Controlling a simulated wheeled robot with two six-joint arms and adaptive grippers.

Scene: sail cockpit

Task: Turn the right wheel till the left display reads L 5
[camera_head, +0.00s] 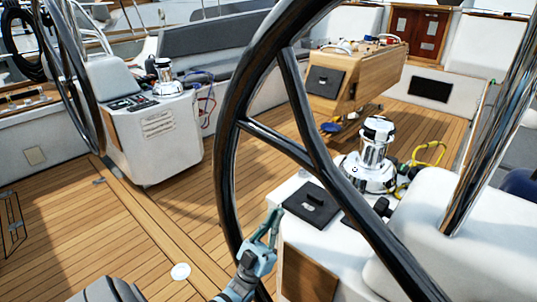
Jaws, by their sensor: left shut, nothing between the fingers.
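The right wheel (229,150) is large and dark. Its rim curves through the middle of the view, and its spokes (345,175) run down to the right; part of it is cut off by the frame. My left gripper (269,226) is shut and empty, just right of the lower rim. I cannot tell whether it touches the rim. A flat black display (312,203) lies on the white console behind the wheel; its reading is too small to make out. A second dark panel beside it is partly hidden by a spoke. My right gripper is not in view.
A chrome winch (374,155) and a yellow rope (429,153) are behind the wheel. A metal post (492,120) rises at the right. Another wheel (75,80) and a white console (160,135) stand at the left. The wooden deck (80,230) between is mostly clear.

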